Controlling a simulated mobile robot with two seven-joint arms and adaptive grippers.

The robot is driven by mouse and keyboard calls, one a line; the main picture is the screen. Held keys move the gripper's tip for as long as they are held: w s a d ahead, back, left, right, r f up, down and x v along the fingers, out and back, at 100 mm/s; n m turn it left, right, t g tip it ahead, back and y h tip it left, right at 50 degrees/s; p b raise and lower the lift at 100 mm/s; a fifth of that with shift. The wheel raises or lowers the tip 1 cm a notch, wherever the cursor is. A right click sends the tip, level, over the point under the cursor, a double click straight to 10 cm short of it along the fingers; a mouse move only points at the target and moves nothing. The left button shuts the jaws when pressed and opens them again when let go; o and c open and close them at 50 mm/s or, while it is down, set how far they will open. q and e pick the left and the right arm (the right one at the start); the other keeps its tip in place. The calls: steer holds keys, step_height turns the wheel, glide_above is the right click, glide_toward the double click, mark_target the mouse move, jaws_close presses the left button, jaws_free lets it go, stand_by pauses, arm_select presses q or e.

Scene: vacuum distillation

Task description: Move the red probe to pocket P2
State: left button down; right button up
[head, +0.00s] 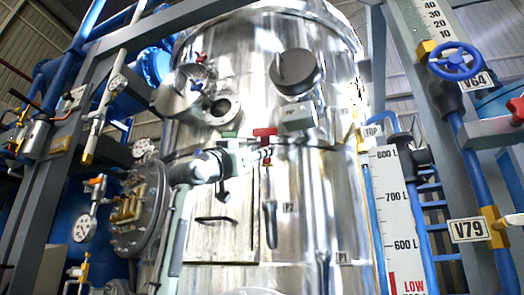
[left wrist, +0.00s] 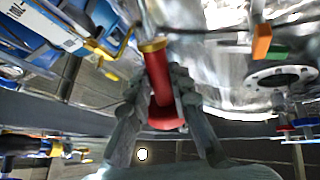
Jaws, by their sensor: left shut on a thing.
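The red probe (head: 265,132) shows in the head view as a red T-shaped top with a narrow stem below it, in front of the steel vessel. My left gripper (head: 262,154) reaches in from the left and is shut on the probe just below its top. In the left wrist view the red probe (left wrist: 160,80) lies between the two fingers, with a wide red end and a gold collar. A dark tubular part (head: 270,224) hangs below the probe, beside the P2 label (head: 288,207). Whether the probe's lower end is inside it, I cannot tell. My right gripper is not in view.
The steel vessel (head: 310,185) fills the middle. A P1 label (head: 343,257) sits lower right on it. A round hatch (head: 138,208) and gauges stand at left. A level scale (head: 400,200) and a blue valve wheel (head: 457,61) stand at right.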

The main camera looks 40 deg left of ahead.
mark_target(268, 186)
arm_select(q)
steer(key=shift+w+a+f+b, duration=0.45)
steer(key=shift+w+f, duration=0.35)
steer(key=shift+f, duration=0.5)
steer(key=shift+w+a+f+b, duration=0.45)
steer(key=shift+w+f, duration=0.4)
steer(key=shift+f, duration=0.45)
steer(key=shift+w+a+f+b, duration=0.4)
steer(key=shift+w+f, duration=0.4)
steer(key=shift+f, duration=0.5)
steer(key=c, duration=1.3)
jaws_free()
steer(key=v, duration=1.2)
steer(key=shift+r, duration=0.1)
